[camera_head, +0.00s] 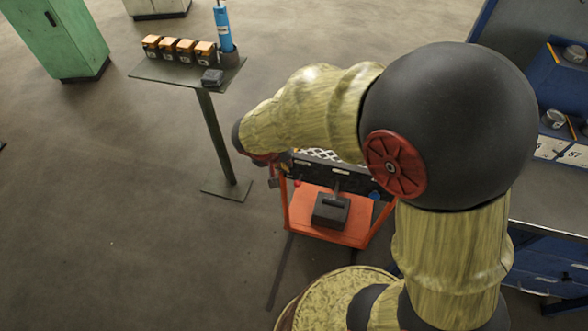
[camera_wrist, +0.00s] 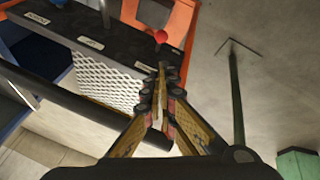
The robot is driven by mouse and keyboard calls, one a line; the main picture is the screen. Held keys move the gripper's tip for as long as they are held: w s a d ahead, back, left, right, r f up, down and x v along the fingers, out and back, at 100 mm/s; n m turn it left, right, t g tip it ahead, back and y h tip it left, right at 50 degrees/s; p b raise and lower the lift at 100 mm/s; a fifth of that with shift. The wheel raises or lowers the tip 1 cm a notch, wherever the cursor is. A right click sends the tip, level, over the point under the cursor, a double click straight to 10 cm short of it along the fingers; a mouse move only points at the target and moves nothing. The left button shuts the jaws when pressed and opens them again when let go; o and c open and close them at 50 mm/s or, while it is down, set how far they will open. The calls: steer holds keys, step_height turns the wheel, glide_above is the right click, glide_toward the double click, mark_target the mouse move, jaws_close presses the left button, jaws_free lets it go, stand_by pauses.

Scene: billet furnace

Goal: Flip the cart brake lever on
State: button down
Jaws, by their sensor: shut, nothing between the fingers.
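The orange cart (camera_head: 318,218) stands on the floor, partly hidden behind my arm in the head view. In the wrist view its orange frame (camera_wrist: 183,20) is at the top, and its dark top panel (camera_wrist: 92,38) carries small white labels. The brake lever's red ball knob (camera_wrist: 160,36) shows just past my fingertips; a small red knob (camera_head: 297,183) also shows in the head view at the cart's left side. My gripper (camera_wrist: 162,70) is shut and empty, its fingertips pointing toward the knob. I cannot tell whether they touch. My arm mostly hides the gripper in the head view.
A small stand (camera_head: 160,72) left of the cart holds several labelled boxes and a blue cylinder (camera_head: 223,28). A green cabinet (camera_head: 58,40) is at the upper left. A blue workbench (camera_head: 548,195) is on the right. A dark bar (camera_wrist: 85,113) crosses the wrist view.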

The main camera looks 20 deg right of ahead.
steer(key=b, duration=0.3)
glide_above(299, 179)
steer(key=a, duration=0.2)
step_height(299, 179, down, 9)
steer(key=shift+w+d, duration=0.25)
steer(key=shift+w, duration=0.15)
